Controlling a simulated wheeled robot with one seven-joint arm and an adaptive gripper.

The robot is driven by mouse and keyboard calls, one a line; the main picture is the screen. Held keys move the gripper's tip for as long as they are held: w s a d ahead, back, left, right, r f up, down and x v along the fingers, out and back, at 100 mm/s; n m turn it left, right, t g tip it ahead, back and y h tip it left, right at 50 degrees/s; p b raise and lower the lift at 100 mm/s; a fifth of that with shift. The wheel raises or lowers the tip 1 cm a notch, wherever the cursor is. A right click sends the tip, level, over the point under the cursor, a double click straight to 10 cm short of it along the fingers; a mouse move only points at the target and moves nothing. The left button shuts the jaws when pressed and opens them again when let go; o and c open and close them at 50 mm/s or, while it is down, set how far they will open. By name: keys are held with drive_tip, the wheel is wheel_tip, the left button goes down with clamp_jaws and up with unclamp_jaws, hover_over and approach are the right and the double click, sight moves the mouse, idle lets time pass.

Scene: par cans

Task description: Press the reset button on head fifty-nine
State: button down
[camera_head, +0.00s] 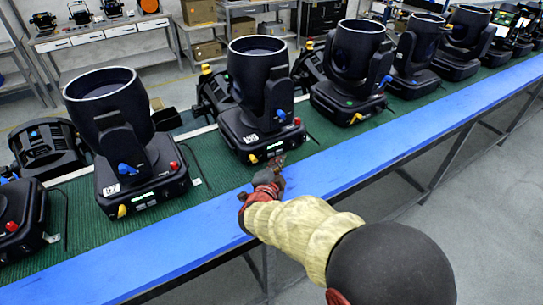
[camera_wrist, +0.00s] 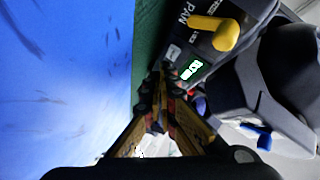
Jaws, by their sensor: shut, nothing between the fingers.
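A black moving head (camera_head: 258,80) stands on the belt just beyond my gripper (camera_head: 278,163). Its base front carries a white label, a small lit display, a yellow knob and a red knob. In the wrist view my gripper (camera_wrist: 165,80) is shut and empty, its dark fingertips close to the panel beside the lit display (camera_wrist: 191,70). The yellow knob (camera_wrist: 226,33) is above right, near the word PAN. A small grey square (camera_wrist: 172,52) is just above the fingertips. I cannot tell whether the tips touch the panel. I cannot make out the reset button or surely read the head's number.
Another moving head (camera_head: 108,105) stands to the left and one (camera_head: 352,65) to the right, with more beyond in a row. A blue rail (camera_head: 380,155) runs along the front of the green belt (camera_head: 205,155). Shelves and benches stand behind.

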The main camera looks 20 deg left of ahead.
drive_tip(key=shift+w+a, duration=0.1)
drive_tip(key=shift+a, duration=0.05)
drive_tip(key=shift+w+a, duration=0.2)
drive_tip(key=shift+w+a, duration=0.2)
drive_tip(key=shift+a, duration=0.05)
idle(0.8)
idle(0.3)
drive_tip(key=shift+s+d, duration=0.5)
drive_tip(key=shift+d, duration=0.1)
drive_tip(key=shift+s+d, duration=1.65)
drive_tip(key=shift+d, duration=0.25)
